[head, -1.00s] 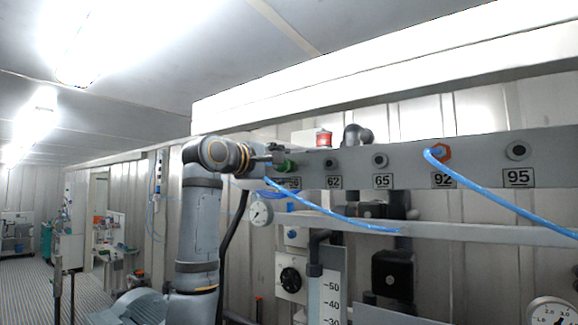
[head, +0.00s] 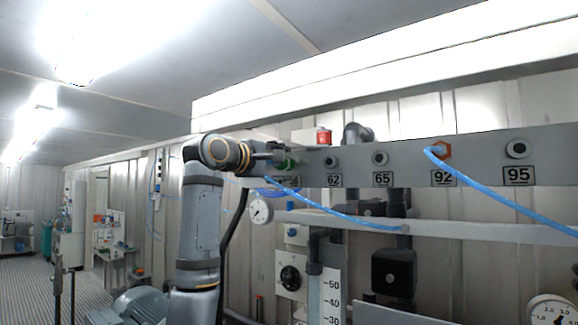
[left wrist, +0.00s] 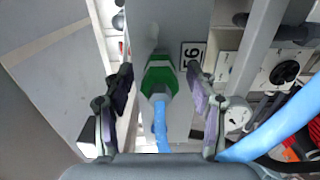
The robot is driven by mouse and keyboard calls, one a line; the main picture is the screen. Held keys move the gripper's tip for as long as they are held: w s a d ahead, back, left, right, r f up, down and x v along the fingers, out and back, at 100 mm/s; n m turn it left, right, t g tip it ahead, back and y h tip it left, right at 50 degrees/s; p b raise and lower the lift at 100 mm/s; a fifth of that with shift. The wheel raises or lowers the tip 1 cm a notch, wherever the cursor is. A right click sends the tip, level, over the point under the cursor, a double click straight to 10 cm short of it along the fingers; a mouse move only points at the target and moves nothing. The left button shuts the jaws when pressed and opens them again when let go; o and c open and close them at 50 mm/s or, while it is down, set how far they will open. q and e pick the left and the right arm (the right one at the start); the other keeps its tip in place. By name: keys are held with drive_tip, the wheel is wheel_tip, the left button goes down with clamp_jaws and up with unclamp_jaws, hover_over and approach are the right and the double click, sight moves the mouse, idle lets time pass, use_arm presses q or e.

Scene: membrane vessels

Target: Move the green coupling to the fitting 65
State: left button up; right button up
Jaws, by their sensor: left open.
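The green coupling (head: 290,161) sits on the grey rail at the leftmost fitting, with a blue hose hanging from it. In the left wrist view the coupling (left wrist: 160,78) lies between the spread fingers of my left gripper (left wrist: 160,74), with a gap on each side. In the head view my left gripper (head: 274,156) is open right beside the coupling and partly covers it. The fitting 65 (head: 380,158) is a bare round port above its label, to the right of fitting 62. My right gripper is not in view.
The bare fitting 62 (head: 331,162) lies between the coupling and fitting 65. Fitting 95 (head: 517,149) is bare. A pressure gauge (head: 260,211) hangs below the rail.

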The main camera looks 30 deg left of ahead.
use_arm(q)
drive_tip(key=shift+c, duration=0.2)
clamp_jaws()
idle(0.3)
drive_tip(key=shift+s+f+b, duration=0.1)
drive_tip(key=shift+f+b, duration=0.15)
drive_tip(key=shift+b, duration=0.2)
drive_tip(key=s, duration=0.1)
drive_tip(key=s+b, duration=0.1)
drive_tip(key=s, duration=0.1)
drive_tip(key=shift+a+r, duration=0.1)
drive_tip(key=shift+r, duration=0.1)
